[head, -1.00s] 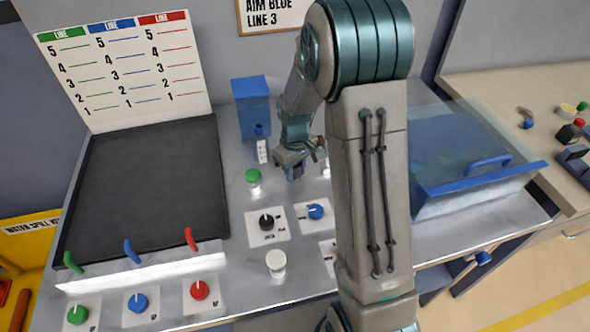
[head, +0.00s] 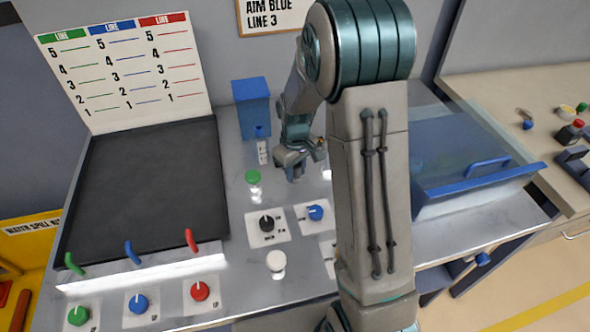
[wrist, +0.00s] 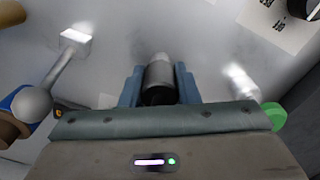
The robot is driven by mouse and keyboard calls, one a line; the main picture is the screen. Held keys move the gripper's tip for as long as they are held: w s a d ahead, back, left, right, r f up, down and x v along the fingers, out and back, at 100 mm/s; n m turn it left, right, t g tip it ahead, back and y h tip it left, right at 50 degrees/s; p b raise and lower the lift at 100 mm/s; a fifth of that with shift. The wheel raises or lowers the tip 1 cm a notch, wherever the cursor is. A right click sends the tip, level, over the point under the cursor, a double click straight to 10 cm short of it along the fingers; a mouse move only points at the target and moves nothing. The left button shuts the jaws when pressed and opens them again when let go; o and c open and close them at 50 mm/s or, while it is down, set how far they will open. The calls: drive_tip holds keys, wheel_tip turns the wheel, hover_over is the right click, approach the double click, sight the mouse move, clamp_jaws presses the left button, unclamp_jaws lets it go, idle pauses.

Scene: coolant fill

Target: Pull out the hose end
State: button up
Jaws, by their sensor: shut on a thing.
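In the wrist view, my gripper (wrist: 159,88) has its two blue fingers shut on a grey metallic cylinder (wrist: 159,76) with a dark near end, which appears to be the hose end. Its far end is pale against the blurred grey worktop, and I cannot tell whether it sits in a socket. In the head view, my gripper (head: 291,168) is low over the worktop, right of the green-capped post (head: 253,177). The held piece is hidden there by the gripper.
A blue box (head: 252,106) stands behind my gripper. Black (head: 266,223) and blue (head: 315,212) dials and a white-capped post (head: 276,261) are in front. A dark panel (head: 150,185) lies left, with colored hooks along its front.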

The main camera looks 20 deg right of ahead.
drive_tip(key=shift+r+p, duration=1.65)
drive_tip(key=shift+r, duration=0.85)
